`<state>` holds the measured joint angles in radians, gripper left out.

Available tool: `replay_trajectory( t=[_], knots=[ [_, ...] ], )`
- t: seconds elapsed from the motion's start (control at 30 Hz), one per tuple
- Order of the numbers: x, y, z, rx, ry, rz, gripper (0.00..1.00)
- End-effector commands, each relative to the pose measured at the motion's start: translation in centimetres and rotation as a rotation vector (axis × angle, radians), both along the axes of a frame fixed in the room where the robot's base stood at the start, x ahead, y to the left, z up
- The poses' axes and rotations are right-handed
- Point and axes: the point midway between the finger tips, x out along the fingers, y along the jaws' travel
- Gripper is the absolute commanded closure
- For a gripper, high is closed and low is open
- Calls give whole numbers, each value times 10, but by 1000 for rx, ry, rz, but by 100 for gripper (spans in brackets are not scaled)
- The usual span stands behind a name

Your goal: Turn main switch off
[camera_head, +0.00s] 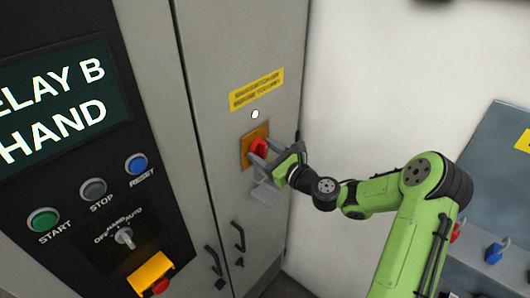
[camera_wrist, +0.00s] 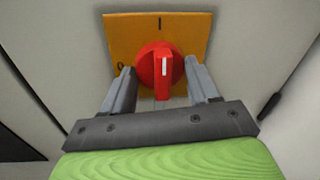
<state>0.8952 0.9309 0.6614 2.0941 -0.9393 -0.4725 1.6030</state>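The main switch is a red rotary knob (camera_wrist: 153,64) on an orange-yellow plate (camera_wrist: 118,32) in the wrist view. The plate carries an "I" mark at its top and an "O" mark at its left. The white line on the knob's handle stands upright, in line with the "I". My gripper (camera_wrist: 163,82) is open, with one finger on each side of the knob and a visible gap to the handle. In the head view the red knob (camera_head: 259,147) sits on its plate (camera_head: 247,154) on the cabinet door, with my gripper (camera_head: 265,164) right at it, partly covering it.
A yellow label (camera_head: 257,89) and a small white lamp (camera_head: 254,114) are above the switch. Black door handles (camera_head: 239,238) are below. A control panel (camera_head: 75,190) with buttons and a display is at the left. A blue-grey box (camera_head: 500,165) stands at the right.

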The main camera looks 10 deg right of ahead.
Motion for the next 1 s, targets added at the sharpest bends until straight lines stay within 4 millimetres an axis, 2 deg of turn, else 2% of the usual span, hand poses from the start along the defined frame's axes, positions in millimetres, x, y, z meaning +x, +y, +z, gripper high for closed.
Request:
replay_trajectory(
  t=[0.03, 0.1, 0.47, 1.0],
  knots=[
    [0, 0, 0, 0, 1, 0, 64],
    [0, 0, 0, -1, 0, 0, 71],
    [0, 0, -2, -61, -43, 0, 71],
    [1, -1, -6, -430, -314, -2, 71]
  ],
)
